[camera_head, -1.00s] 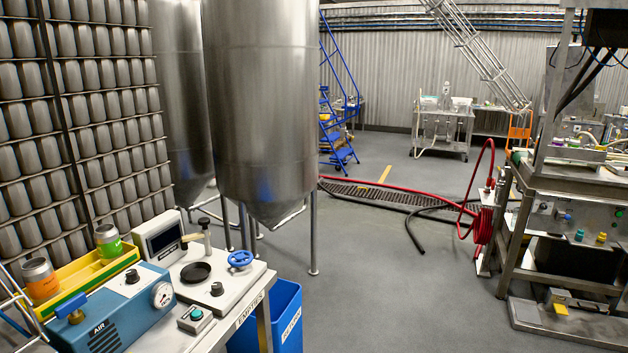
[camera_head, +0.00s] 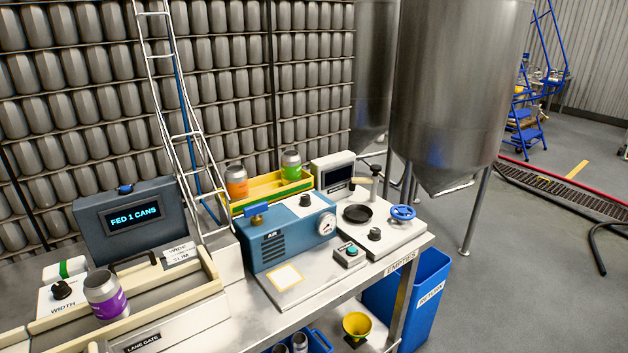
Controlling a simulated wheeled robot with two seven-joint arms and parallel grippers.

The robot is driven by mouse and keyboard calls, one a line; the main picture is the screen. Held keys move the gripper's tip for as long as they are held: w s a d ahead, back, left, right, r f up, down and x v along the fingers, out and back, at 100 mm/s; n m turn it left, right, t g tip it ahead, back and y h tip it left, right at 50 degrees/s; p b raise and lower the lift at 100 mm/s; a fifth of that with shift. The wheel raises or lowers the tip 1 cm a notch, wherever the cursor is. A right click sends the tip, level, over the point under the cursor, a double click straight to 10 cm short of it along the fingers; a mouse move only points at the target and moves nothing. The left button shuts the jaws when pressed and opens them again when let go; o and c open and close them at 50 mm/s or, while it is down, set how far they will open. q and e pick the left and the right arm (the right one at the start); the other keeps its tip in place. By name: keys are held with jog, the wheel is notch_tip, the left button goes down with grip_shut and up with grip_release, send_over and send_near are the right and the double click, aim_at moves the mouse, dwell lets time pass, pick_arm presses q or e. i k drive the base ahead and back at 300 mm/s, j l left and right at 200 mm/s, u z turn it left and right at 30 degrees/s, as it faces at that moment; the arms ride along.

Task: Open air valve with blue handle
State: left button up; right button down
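The blue air box (camera_head: 287,238), marked AIR, stands on the steel bench with a round gauge (camera_head: 327,223) at its right end. A small blue handle (camera_head: 256,210) sits on top of the box at its left end; its exact angle is hard to tell. A black knob (camera_head: 305,200) is also on top, towards the right. Neither of my grippers shows in the head view, and nothing touches the blue handle.
A blue handwheel (camera_head: 402,213) is on the white-topped seamer (camera_head: 385,235) to the right. A yellow tray (camera_head: 268,191) with orange and green cans stands behind the box. At left are a screen reading FED 1 CANS (camera_head: 134,217) and a purple can (camera_head: 105,296). A blue bin (camera_head: 425,290) stands below right.

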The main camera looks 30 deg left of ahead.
aim_at(254, 210)
jog(key=u, duration=1.2)
